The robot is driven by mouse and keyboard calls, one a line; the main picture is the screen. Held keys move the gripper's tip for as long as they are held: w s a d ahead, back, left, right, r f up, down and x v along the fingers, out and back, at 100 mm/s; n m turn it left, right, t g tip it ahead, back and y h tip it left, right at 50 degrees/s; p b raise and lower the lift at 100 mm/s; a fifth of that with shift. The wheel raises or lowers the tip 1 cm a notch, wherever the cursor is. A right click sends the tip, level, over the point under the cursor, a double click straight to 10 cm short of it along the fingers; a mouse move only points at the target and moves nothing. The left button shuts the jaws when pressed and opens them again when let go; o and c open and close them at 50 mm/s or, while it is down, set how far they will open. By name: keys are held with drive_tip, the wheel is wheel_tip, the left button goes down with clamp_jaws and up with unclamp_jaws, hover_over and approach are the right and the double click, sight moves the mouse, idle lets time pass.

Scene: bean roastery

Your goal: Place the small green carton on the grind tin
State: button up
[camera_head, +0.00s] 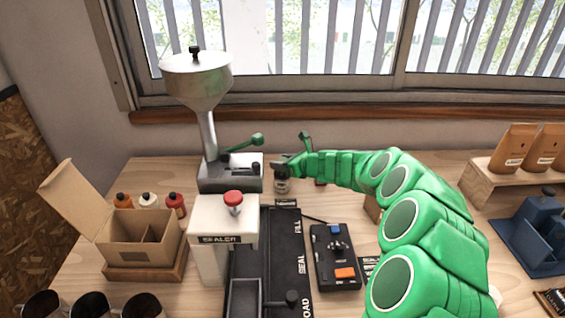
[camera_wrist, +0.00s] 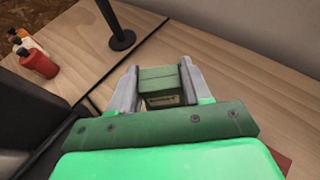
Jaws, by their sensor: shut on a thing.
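The small green carton (camera_wrist: 160,78) is between the two grey fingers of my gripper (camera_wrist: 158,88) in the wrist view, and the fingers are shut on it. Bare wood shows beyond it. In the head view my gripper (camera_head: 287,167) is beyond the sealer, just right of the hopper machine's base. The carton cannot be made out clearly there. A small round container (camera_head: 282,186) stands just below my gripper in the head view. It may be the grind tin, but I cannot tell for sure. No tin is clearly seen in the wrist view.
The hopper machine (camera_head: 213,174) and the white sealer (camera_head: 222,232) stand left of my gripper. A black control box (camera_head: 336,258) is in front. An open cardboard box (camera_head: 140,245) and several bottles (camera_head: 148,201) are at left. The window wall is behind.

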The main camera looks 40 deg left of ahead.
drive_tip(key=o, duration=1)
drive_tip(key=shift+f, duration=0.15)
drive_tip(key=shift+o, duration=0.2)
drive_tip(key=shift+d+r, duration=0.15)
drive_tip(key=shift+r, duration=0.1)
drive_tip(key=v, duration=1.1)
drive_tip(key=shift+d, duration=0.3)
drive_tip(key=shift+r, duration=0.2)
